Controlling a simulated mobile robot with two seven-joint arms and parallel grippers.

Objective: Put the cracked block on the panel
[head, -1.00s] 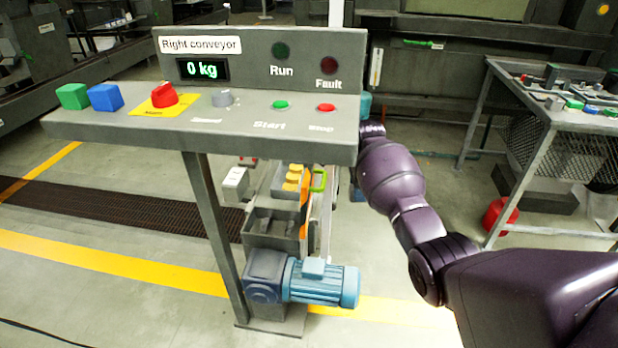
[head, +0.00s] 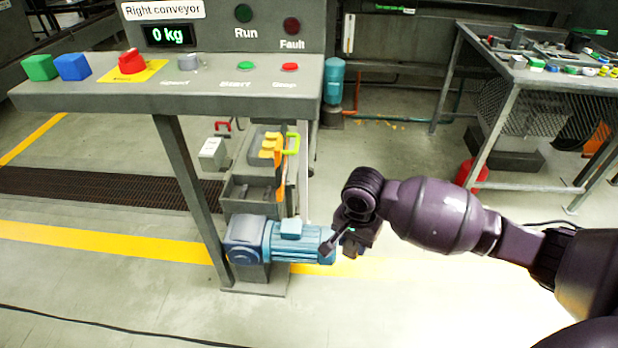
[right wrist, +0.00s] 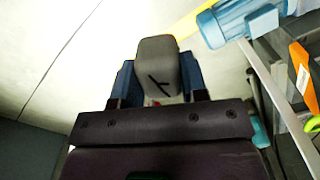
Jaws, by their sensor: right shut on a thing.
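The cracked block (right wrist: 158,66) is grey with a dark branching crack mark. In the right wrist view it sits between the two blue-sided fingers of my right gripper (right wrist: 160,82), which is shut on it. In the head view my right gripper (head: 343,246) is low, right of and below the panel, in front of the blue motor's end. The block is not clear there. The grey panel (head: 110,94), with its "Right conveyor" sign, is at upper left. My left gripper is out of view.
A green block (head: 40,68) and a blue block (head: 73,67) sit at the panel's left end. A red knob (head: 132,62) on a yellow plate and several buttons take up more of it. The blue motor (head: 300,243) stands below. A cluttered bench (head: 520,76) is at right.

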